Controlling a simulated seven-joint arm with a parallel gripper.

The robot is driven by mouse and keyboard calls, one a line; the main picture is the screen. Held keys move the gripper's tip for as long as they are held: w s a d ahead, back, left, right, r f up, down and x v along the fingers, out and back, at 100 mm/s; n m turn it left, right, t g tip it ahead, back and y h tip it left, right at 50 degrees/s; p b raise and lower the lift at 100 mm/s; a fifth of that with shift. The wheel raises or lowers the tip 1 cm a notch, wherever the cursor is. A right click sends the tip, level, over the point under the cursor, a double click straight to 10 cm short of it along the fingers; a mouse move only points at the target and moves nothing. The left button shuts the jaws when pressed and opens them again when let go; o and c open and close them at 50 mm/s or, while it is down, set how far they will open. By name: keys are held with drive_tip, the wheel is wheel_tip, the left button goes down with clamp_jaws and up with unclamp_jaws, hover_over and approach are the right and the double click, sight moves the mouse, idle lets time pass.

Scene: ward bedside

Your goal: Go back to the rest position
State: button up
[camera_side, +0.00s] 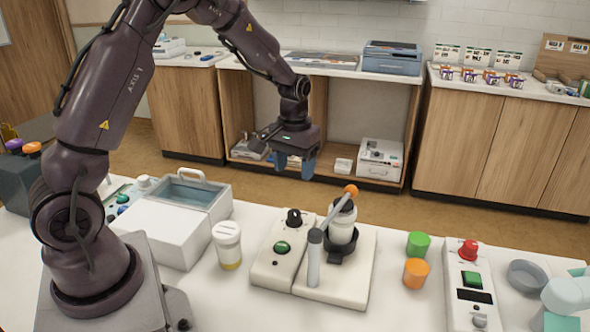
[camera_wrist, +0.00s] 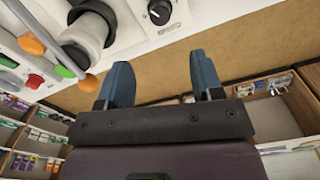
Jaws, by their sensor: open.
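My gripper (camera_side: 294,167) hangs in the air behind the back edge of the white table, above the floor. Its two blue fingers point down and are apart, with nothing between them. In the wrist view my gripper (camera_wrist: 165,80) also shows open and empty. In front of it on the table is a white device (camera_side: 270,268) with a black knob and a green button. Beside that, a white bottle (camera_side: 342,226) stands upright in a black holder next to a lever with an orange ball (camera_side: 351,190). The bottle shows too in the wrist view (camera_wrist: 88,35).
Left on the table are a white-lidded jar (camera_side: 227,247) and a box with a clear-lidded bin (camera_side: 190,196). Right are a green cup (camera_side: 418,243), an orange cup (camera_side: 415,273), a panel with a red button (camera_side: 468,250) and a grey bowl (camera_side: 527,276). Air around my gripper is clear.

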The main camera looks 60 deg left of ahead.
drive_tip(key=s+d+r+m+t, duration=0.2)
drive_tip(key=s+d+r+m, duration=0.1)
drive_tip(key=s+d+r, duration=0.3)
drive_tip(key=s+d+r+m+t, duration=0.3)
drive_tip(key=s+d+r, duration=0.4)
drive_tip(key=s+r, duration=0.4)
drive_tip(key=s, duration=0.2)
drive_tip(key=shift+s+r+t, duration=0.15)
drive_tip(key=shift+s+t, duration=0.15)
idle(0.5)
